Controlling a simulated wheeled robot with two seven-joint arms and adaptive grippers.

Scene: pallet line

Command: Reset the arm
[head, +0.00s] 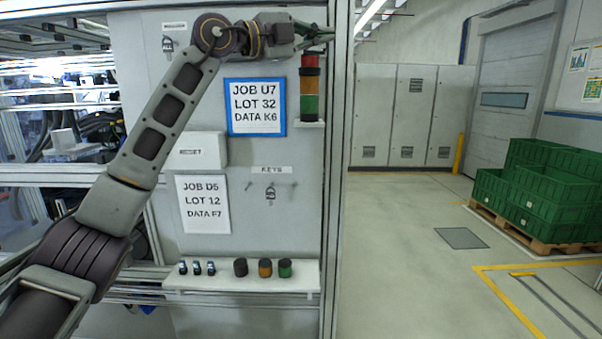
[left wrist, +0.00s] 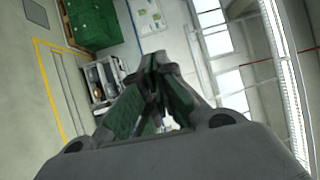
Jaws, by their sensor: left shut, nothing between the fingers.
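My left arm rises from the lower left of the head view and bends at the top. My left gripper (head: 318,36) is at the top, beside the upper end of the signal tower. It is shut and empty. The left wrist view shows its closed fingers (left wrist: 156,62) with nothing between them. The signal tower (head: 310,92) has red, amber and green sections and stands on a small ledge on the panel. My right gripper is in neither view.
A white shelf (head: 240,284) holds small parts and lamp modules. Green crates (head: 545,190) stand on a pallet at the right.

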